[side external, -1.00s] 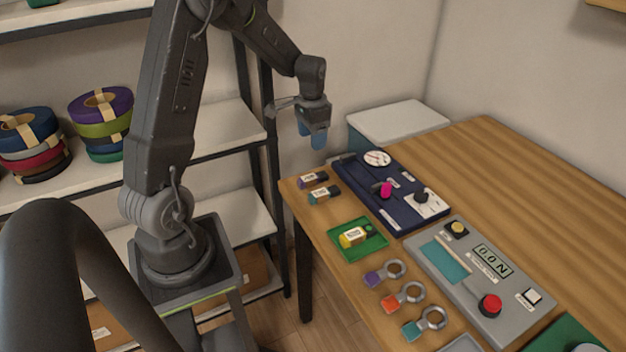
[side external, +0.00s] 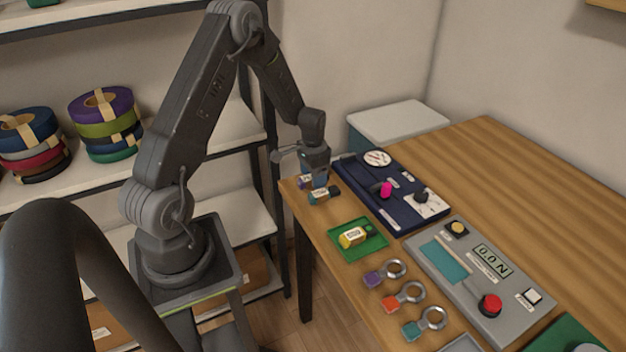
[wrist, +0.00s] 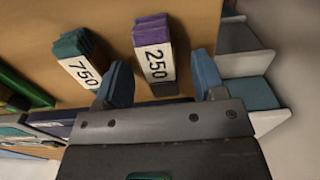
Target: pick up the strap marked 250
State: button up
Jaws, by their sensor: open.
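The strap marked 250 (wrist: 154,60) is a folded purple bundle with a white label, lying on the wooden table. In the wrist view it sits between the two blue fingertips of my gripper (wrist: 158,85), which is open around it with a gap on each side.
A dark blue panel (side external: 371,186) with a dial and knobs stands close to the right of my gripper. A green tray (side external: 373,252) holding a yellow item lies nearer the camera. Several ringed tags (side external: 404,297) and a grey console (side external: 460,252) lie farther along the table.

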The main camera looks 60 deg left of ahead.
jog(key=shift+f, duration=0.25)
jog(key=c, duration=1)
jog(key=shift+r, duration=0.1)
